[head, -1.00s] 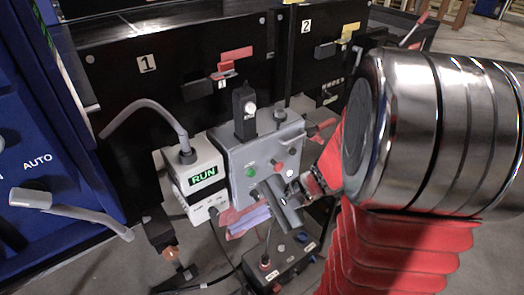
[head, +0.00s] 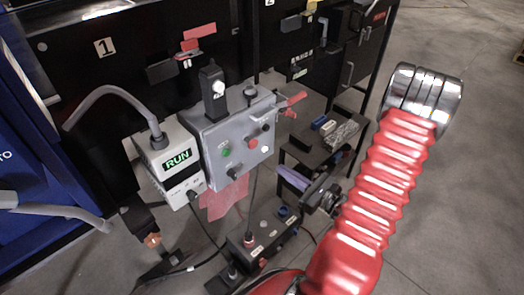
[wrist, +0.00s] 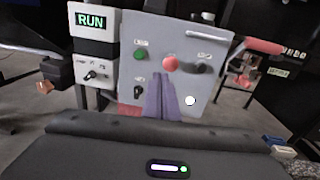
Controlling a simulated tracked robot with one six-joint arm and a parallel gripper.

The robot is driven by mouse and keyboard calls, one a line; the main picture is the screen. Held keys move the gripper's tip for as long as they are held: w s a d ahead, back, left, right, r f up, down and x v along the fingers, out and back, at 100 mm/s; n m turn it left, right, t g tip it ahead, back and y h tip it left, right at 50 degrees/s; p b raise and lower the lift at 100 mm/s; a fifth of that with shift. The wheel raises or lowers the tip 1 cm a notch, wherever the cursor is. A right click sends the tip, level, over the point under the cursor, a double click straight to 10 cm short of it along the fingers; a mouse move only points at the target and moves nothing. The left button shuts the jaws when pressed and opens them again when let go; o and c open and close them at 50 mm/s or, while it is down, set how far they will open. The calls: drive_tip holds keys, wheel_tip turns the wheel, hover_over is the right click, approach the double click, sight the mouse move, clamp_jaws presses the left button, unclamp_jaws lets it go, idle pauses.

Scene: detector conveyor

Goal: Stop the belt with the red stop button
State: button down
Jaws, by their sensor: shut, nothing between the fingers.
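The red stop button (head: 251,143) is on the front of a grey control box (head: 212,133), and the wrist view shows it near the middle (wrist: 170,63). A green button (head: 226,152) sits to its left. My gripper (head: 280,170) is to the right of and below the box in the head view, apart from the panel. In the wrist view its purple fingers (wrist: 160,80) are shut and empty. Their tips appear just below the red button there. A display (head: 177,160) left of the box reads RUN in green.
A black switch box (head: 265,237) with cables stands below the panel. A dark stand (head: 315,155) with small objects is at the right. Open floor lies at the far right.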

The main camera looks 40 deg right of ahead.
drive_tip(key=shift+s+d+f+m+h, duration=0.2)
drive_tip(key=shift+d+f+m+h, duration=0.1)
drive_tip(key=shift+d, duration=0.2)
drive_tip(key=shift+s+d+f+m+h, duration=0.2)
drive_tip(key=shift+d+f+m+h, duration=0.1)
drive_tip(key=shift+d, duration=0.15)
drive_tip(key=shift+w, duration=0.1)
approach(255, 145)
drive_tip(key=w, duration=0.4)
drive_tip(key=w+a, duration=0.1)
drive_tip(key=w, duration=0.1)
drive_tip(key=shift+w+f, duration=0.2)
drive_tip(key=shift+f, duration=0.1)
